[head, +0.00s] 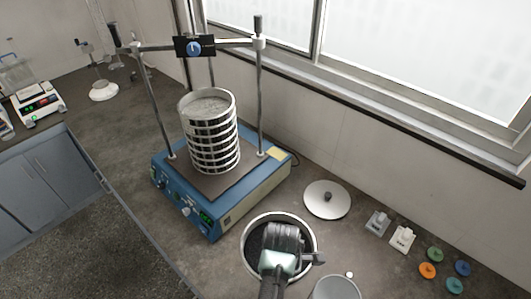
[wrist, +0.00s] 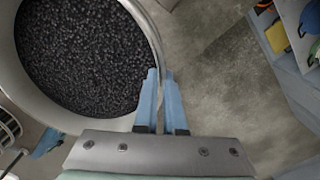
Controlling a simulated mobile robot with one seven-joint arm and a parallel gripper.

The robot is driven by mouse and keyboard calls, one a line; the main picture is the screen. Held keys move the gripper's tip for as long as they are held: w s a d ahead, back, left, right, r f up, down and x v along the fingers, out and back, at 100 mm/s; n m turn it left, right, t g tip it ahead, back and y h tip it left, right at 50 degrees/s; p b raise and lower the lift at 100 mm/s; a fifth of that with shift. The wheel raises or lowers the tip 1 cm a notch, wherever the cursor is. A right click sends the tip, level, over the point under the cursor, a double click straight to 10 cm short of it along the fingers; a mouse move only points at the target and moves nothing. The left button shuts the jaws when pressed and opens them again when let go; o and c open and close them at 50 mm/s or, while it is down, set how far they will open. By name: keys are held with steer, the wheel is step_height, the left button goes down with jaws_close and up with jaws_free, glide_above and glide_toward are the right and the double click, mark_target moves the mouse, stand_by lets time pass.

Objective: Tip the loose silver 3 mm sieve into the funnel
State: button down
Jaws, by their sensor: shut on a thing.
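My gripper (wrist: 163,75) shows in the wrist view with its two blue fingers close together at the rim of a round, pale metal sieve (wrist: 148,28). It is shut on this rim. The sieve holds a broad layer of small dark grains (wrist: 80,60). In the head view the sieve (head: 276,215) is at the lower middle, in front of the shaker, partly hidden by my arm. It looks about level; I cannot tell whether it rests on something or is lifted. My fingertips are hidden there. I cannot make out the funnel for certain.
A silver lid (head: 328,199) lies to the right. A grey metal cylinder (head: 336,289) is cut by the bottom edge. Small weights (head: 402,239) and coloured discs (head: 428,270) lie further right.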

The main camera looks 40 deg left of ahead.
steer(key=w+d+f+t+b, duration=0.2)
steer(key=w+d+t+b, duration=0.2)
steer(key=d, duration=0.6)
steer(key=w+d+f+t+h+b, duration=0.1)
steer(key=w+d+t+b, duration=0.4)
steer(key=w+d+b, duration=0.3)
steer(key=d+b, duration=0.2)
steer(key=b, duration=0.1)
steer(key=shift+w+d+f, duration=0.2)
steer(key=shift+w+f, duration=0.1)
steer(key=shift+f, duration=0.05)
stand_by(1.2)
steer(key=t+b, duration=0.1)
steer(key=b, duration=0.3)
steer(key=shift+s, duration=0.1)
steer(key=t+b, duration=0.2)
steer(key=b, duration=0.2)
steer(key=shift+s+f, duration=0.15)
steer(key=shift+f, duration=0.05)
steer(key=t+b, duration=0.1)
steer(key=b, duration=0.1)
steer(key=t+b, duration=0.1)
steer(key=b, duration=0.2)
steer(key=t+b, duration=0.1)
steer(key=b, duration=0.1)
steer(key=shift+s+f+t, duration=0.3)
